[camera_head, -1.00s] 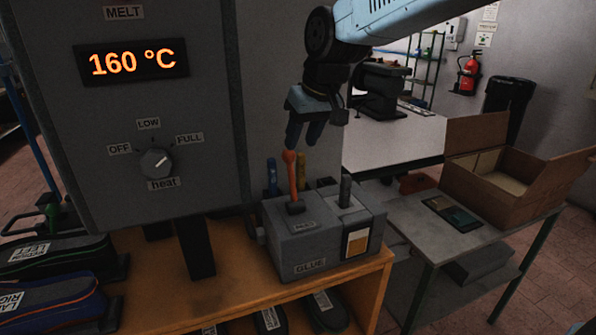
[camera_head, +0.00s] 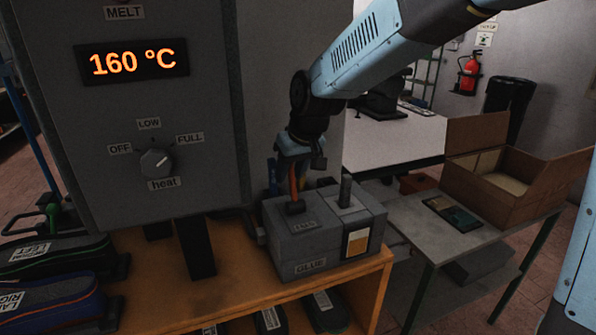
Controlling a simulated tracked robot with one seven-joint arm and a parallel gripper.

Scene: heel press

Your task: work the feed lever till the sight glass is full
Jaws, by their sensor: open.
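The grey glue box (camera_head: 300,245), labelled GLUE, stands on the orange bench below the melt panel. Its red-orange feed lever (camera_head: 293,190) rises from a dark slot on the top, near the left end. My gripper (camera_head: 291,178) is open and low over the box, with its fingers at the upper part of the lever. The lever's top is hidden by the gripper, and I cannot tell whether the fingers touch it. The sight glass (camera_head: 357,244) on the box's front shows a pale amber fill; its exact level is too small to tell.
A dark upright post (camera_head: 346,190) stands on the box, right of the lever. The melt panel (camera_head: 200,60) reads 160 °C and stands close on the left. A side table (camera_head: 430,245) with a cardboard box (camera_head: 500,195) is at the right.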

